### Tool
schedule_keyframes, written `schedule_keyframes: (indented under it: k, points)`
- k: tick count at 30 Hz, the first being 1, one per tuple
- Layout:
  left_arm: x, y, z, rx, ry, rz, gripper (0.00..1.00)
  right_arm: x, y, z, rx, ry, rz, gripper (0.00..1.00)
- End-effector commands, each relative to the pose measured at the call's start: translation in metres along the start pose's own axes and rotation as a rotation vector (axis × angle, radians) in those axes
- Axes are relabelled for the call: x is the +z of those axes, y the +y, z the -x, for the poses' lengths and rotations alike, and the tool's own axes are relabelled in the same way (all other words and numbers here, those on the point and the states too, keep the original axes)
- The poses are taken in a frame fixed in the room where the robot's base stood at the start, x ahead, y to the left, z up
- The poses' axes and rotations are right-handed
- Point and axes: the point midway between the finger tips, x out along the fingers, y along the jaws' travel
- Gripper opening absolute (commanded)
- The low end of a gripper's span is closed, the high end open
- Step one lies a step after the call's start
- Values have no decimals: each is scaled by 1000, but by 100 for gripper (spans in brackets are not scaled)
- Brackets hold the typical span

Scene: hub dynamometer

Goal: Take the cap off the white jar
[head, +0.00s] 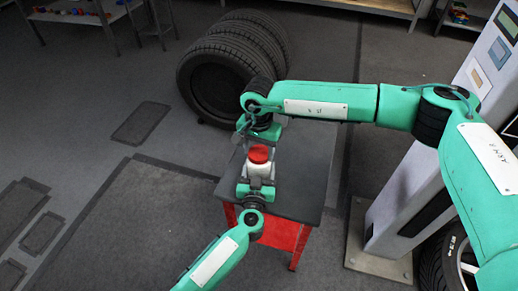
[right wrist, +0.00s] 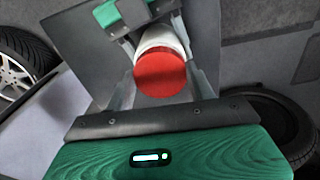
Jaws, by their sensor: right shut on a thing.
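The white jar (head: 260,171) with its red cap (head: 258,154) is over the small dark-topped table in the head view. The cap faces the camera in the right wrist view (right wrist: 160,76), with the white body (right wrist: 158,38) behind it; the cap sits on the jar. My right gripper (head: 258,146) comes from the far side and is shut on the red cap, one finger on each side. My left gripper (head: 257,180) comes from the near side and appears shut on the jar's body. Whether the jar's base touches the table is hidden.
The table (head: 303,175) has a dark top and red sides, with bare top to the right of the jar. Several tyres (head: 232,62) stand behind it. A grey-white column (head: 405,195) stands to the right. The floor at left is open, with dark plates.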

Motion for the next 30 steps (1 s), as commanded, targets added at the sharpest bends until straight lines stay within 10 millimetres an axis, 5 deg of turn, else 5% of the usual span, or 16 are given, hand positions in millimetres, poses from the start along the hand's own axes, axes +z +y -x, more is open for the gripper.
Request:
schedule_keyframes:
  k: [21,30]
  points:
    - [0,0,0,0,0,0,0,0,0,1,0,2,1129,27]
    - [0,0,0,1,0,0,0,0,0,1,0,1,1245,28]
